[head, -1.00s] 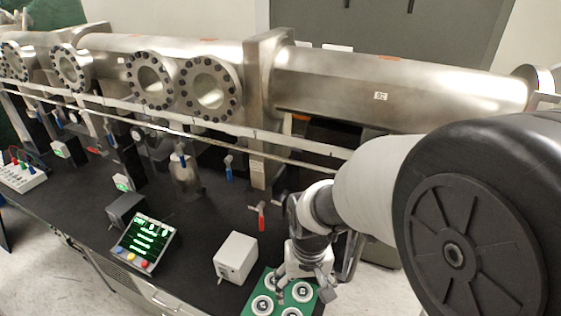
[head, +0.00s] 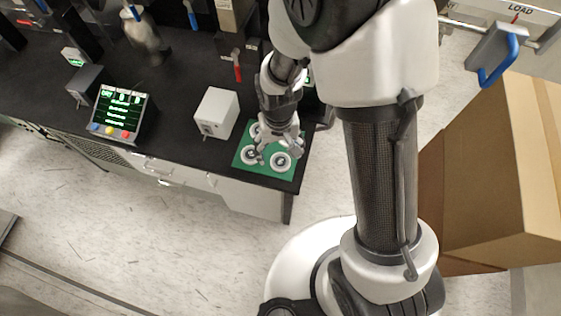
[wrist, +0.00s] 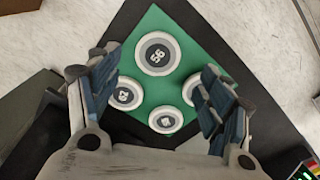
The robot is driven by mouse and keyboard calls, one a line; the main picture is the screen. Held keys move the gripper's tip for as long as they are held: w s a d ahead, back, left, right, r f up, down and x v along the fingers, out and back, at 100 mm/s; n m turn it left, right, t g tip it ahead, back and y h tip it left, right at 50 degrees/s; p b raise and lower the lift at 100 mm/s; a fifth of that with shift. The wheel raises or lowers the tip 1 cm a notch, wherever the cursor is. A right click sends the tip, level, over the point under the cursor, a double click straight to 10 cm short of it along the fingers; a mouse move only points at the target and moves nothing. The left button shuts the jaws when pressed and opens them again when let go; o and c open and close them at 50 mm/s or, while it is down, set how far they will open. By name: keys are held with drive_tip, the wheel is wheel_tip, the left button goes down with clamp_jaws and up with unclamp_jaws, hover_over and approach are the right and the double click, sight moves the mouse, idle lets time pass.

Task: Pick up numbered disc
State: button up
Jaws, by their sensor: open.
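Several round white discs with dark numbered centres sit on a green mat (head: 240,163) at the bench's front corner. The wrist view shows the mat (wrist: 155,17) with a far disc (wrist: 157,54), its number looking like 56, a left disc (wrist: 125,94), a near disc (wrist: 166,120) and a right disc (wrist: 195,90). The other numbers are too small or turned to read surely. My gripper (wrist: 160,68) is open and empty above the mat, its fingers spread either side of the discs. The right finger partly hides the right disc. In the head view my gripper (head: 270,150) hangs over the mat.
A white box (head: 215,113) stands just left of the mat. A display with coloured buttons (head: 118,112) is further left. A red-handled valve (head: 237,66) is behind. The bench edge is close in front. A cardboard box (head: 500,165) stands on the right.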

sight(281, 162)
drive_tip(key=f, duration=0.1)
drive_tip(key=f+b, duration=0.1)
drive_tip(key=f, duration=0.2)
drive_tip(key=shift+s+d+f+b, duration=0.2)
drive_tip(key=shift+s+d+b, duration=0.05)
drive_tip(key=shift+s+b, duration=0.15)
drive_tip(key=shift+w+f, duration=0.1)
drive_tip(key=shift+f, duration=0.35)
drive_tip(key=shift+r, duration=0.1)
drive_tip(key=shift+c, duration=0.3)
drive_tip(key=c, duration=1.2)
